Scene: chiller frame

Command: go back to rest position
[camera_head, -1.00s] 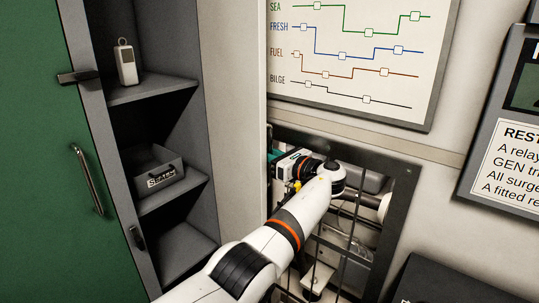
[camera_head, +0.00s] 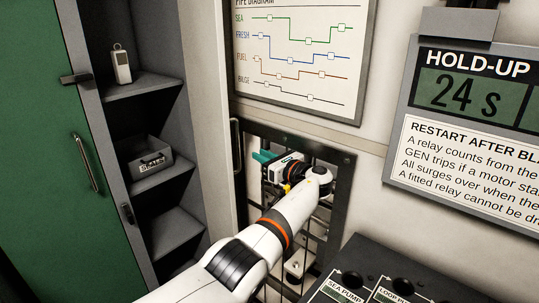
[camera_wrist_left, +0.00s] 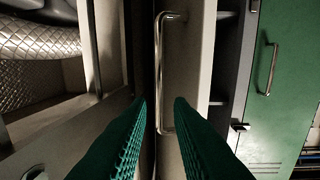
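My left gripper (camera_head: 262,157) is at the upper left of a dark barred frame in the wall, with its teal fingers pointing left. In the left wrist view its two fingers (camera_wrist_left: 161,101) stand apart with nothing gripped. A metal bar handle (camera_wrist_left: 160,70) on a pale panel shows between and beyond the fingertips. I cannot tell how far off it is. In the head view the handle (camera_head: 236,146) is just left of the fingers. My left arm comes up from the bottom of the head view. My right gripper is not in view.
The barred frame (camera_head: 340,200) surrounds my left wrist. The pale door panel (camera_head: 212,110) stands left of it, then open grey shelves (camera_head: 165,180) and a green door (camera_head: 40,150). A dark console (camera_head: 350,262) is at lower right. A hold-up sign (camera_head: 455,130) hangs on the right.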

